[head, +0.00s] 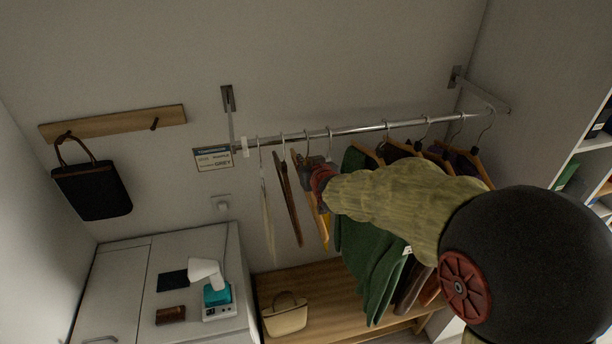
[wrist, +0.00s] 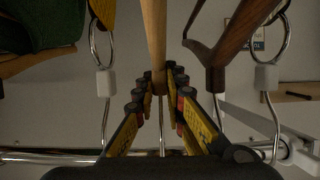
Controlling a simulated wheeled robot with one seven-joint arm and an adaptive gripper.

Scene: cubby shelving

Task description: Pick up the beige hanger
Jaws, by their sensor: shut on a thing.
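The beige hanger, a light wooden one (wrist: 155,40), runs down the middle of the wrist view between my fingers. Its metal hook shows below the fingers. My gripper (wrist: 160,88) is shut on its wooden neck. In the head view my gripper (head: 312,170) is at the rail among the hangers, partly hidden by my arm. A light wooden hanger (head: 321,228) hangs below it there. In the wrist view a dark brown hanger (wrist: 222,60) is close on the right, apart from my fingers.
The metal rail (head: 370,128) carries a pale hanger (head: 266,212) and a brown hanger (head: 289,205) to the left. A green garment (head: 365,235) and other clothes hang close on the right. A wooden bench (head: 345,285) with a cream bag (head: 285,316) is below.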

